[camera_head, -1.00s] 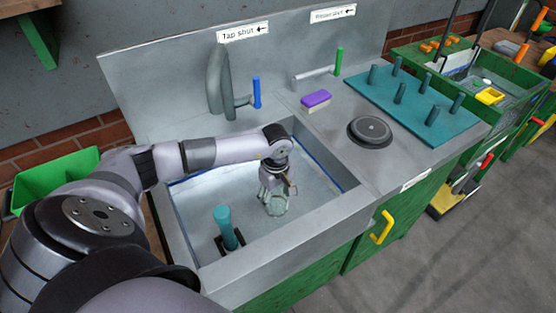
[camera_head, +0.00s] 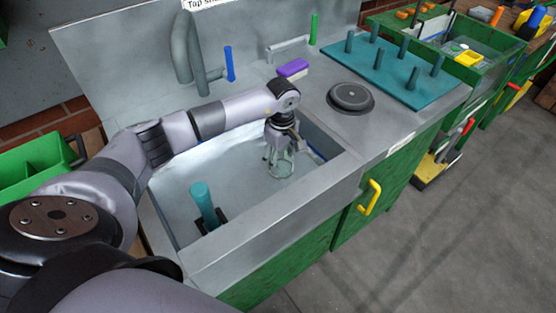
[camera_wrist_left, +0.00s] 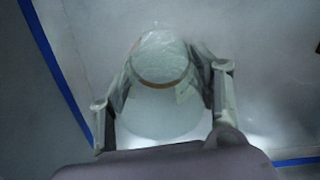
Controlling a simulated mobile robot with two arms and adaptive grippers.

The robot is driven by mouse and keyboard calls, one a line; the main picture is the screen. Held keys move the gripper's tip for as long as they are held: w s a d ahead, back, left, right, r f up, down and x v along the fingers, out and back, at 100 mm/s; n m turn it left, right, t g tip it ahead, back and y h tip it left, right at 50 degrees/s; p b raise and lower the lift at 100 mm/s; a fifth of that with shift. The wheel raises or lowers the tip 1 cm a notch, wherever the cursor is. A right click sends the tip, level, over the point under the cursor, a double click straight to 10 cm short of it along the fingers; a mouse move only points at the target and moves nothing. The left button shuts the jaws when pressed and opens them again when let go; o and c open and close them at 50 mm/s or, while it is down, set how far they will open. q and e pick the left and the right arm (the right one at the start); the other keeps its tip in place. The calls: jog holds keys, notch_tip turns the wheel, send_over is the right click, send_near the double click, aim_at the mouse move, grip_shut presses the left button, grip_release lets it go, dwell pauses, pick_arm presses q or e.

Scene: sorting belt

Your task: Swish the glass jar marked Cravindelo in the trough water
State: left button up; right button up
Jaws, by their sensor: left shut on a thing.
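The glass jar (camera_head: 281,165) is clear and hangs below my left gripper (camera_head: 277,150) inside the grey trough (camera_head: 262,238). My left gripper points down and is shut on the jar. In the left wrist view the jar (camera_wrist_left: 160,62) sits between the two fingers, with a brownish ring around it. I cannot read any marking on the jar. The pale water (camera_head: 232,172) fills the trough bottom, and the jar's lower part appears to be in it, though the exact depth is hard to tell. My right gripper is not in view.
A teal post (camera_head: 204,203) stands in the trough's near left part. A grey tap with a blue lever (camera_head: 229,64) rises behind. A purple sponge (camera_head: 292,68), a black round disc (camera_head: 350,97) and a teal peg rack (camera_head: 412,75) lie on the counter.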

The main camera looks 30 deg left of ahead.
pick_arm(q)
jog(key=s+a+p, duration=0.1)
jog(key=s, duration=0.1)
jog(key=s+a, duration=0.1)
jog(key=s, duration=0.1)
jog(key=s+p, duration=0.1)
jog(key=s, duration=0.1)
jog(key=shift+s+a+p, duration=0.3)
jog(key=shift+s+a, duration=0.05)
jog(key=shift+a, duration=0.05)
jog(key=shift+s+a, duration=0.15)
jog(key=shift+s, duration=0.3)
jog(key=shift+w+d+f+b, duration=0.15)
jog(key=shift+w+d+b, duration=0.1)
jog(key=shift+w+b, duration=0.25)
jog(key=w+b, duration=0.1)
jog(key=w, duration=0.1)
jog(key=w+d+b, duration=0.2)
jog(key=w, duration=0.1)
jog(key=shift+w+d, duration=0.15)
jog(key=shift+w, duration=0.2)
jog(key=shift+w+d+b, duration=0.15)
jog(key=shift+w+b, duration=0.25)
jog(key=shift+w, duration=0.05)
